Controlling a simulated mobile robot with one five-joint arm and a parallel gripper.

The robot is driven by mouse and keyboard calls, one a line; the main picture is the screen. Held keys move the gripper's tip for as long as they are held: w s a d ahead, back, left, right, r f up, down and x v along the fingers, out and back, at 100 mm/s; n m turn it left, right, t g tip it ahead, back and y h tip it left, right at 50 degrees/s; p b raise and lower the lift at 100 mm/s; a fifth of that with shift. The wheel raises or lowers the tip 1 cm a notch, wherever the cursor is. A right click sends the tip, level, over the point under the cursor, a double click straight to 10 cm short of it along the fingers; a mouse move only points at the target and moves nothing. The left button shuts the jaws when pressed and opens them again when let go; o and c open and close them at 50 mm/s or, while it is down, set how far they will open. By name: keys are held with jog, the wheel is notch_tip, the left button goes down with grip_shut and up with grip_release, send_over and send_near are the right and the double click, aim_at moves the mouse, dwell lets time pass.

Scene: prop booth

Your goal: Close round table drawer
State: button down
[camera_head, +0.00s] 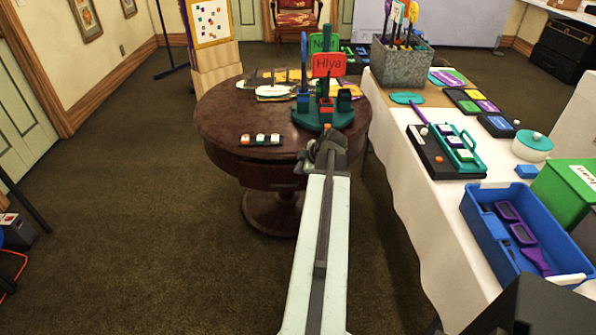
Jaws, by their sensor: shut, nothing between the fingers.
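The round table (218,121) is dark polished wood on a single thick pedestal and stands just ahead of my arm. Its curved apron (240,170) shows below the top at the front left. I cannot pick out an open drawer; the front right part of the apron is partly hidden by my arm and gripper. My gripper (327,143) reaches to the front right edge of the table and overlaps it in the picture. Its fingers are shut and empty. I cannot tell whether it touches the table.
On the round table are a green stand with red and green signs (328,65), papers and a small block set (260,139). A white-clothed table (405,170) with a blue bin (480,225) and several props stands close on the right. The carpet (150,230) at left is clear.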

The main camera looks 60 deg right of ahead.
jog(key=shift+w, duration=0.1)
jog(key=shift+w+d, duration=0.8)
jog(key=shift+d, duration=0.3)
jog(key=shift+a, duration=0.1)
jog(key=shift+s, duration=0.1)
jog(key=shift+s+a, duration=0.1)
jog(key=shift+a, duration=0.2)
jog(key=s+a+r+p, duration=0.4)
jog(key=s+r+p, duration=0.4)
jog(key=shift+a, duration=0.15)
jog(key=shift+w, duration=0.1)
